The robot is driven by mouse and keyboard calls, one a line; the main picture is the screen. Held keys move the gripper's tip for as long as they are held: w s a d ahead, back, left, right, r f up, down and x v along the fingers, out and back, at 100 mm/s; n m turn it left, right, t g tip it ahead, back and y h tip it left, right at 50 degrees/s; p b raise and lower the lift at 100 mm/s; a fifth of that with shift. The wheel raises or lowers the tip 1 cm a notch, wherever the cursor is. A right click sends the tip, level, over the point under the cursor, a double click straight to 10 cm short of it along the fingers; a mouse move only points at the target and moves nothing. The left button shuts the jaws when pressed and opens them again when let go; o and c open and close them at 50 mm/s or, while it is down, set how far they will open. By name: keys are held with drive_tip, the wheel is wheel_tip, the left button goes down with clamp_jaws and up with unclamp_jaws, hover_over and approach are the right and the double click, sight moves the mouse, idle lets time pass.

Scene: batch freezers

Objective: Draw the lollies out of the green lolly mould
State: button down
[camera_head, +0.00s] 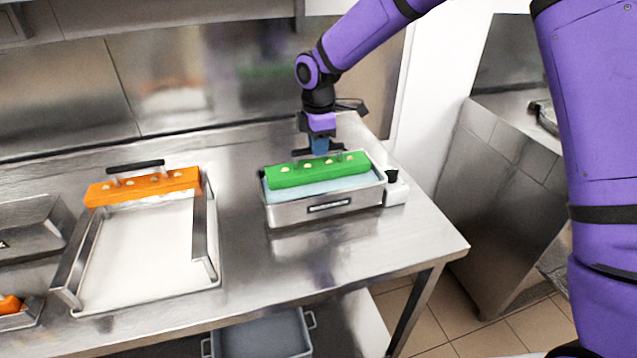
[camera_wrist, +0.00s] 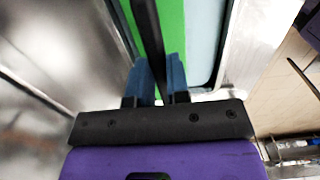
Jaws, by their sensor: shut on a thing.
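The green lolly mould (camera_head: 317,172) sits in a steel bath (camera_head: 325,211) with a pale blue inside, on the right part of the bench. Several pale lolly stick spots show along its top. My gripper (camera_head: 320,148) is just above and behind the mould, with its blue fingers pointing down. It is shut on a black bar handle (camera_head: 300,153) that runs along the mould. In the wrist view the handle (camera_wrist: 148,30) passes between the blue fingers (camera_wrist: 158,68), with the green mould (camera_wrist: 172,25) beneath. The lollies' bodies are hidden inside the mould.
An orange mould (camera_head: 145,187) with a black handle (camera_head: 136,164) lies at the back of a white-floored metal tray (camera_head: 212,265) to the left. Bare bench (camera_head: 240,255) separates tray and bath. A small white and black item (camera_head: 396,188) adjoins the bath's right end.

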drive_tip(key=shift+r, duration=1.1)
wheel_tip(320, 180, up, 7)
drive_tip(key=shift+r, duration=0.15)
idle(1.1)
idle(0.5)
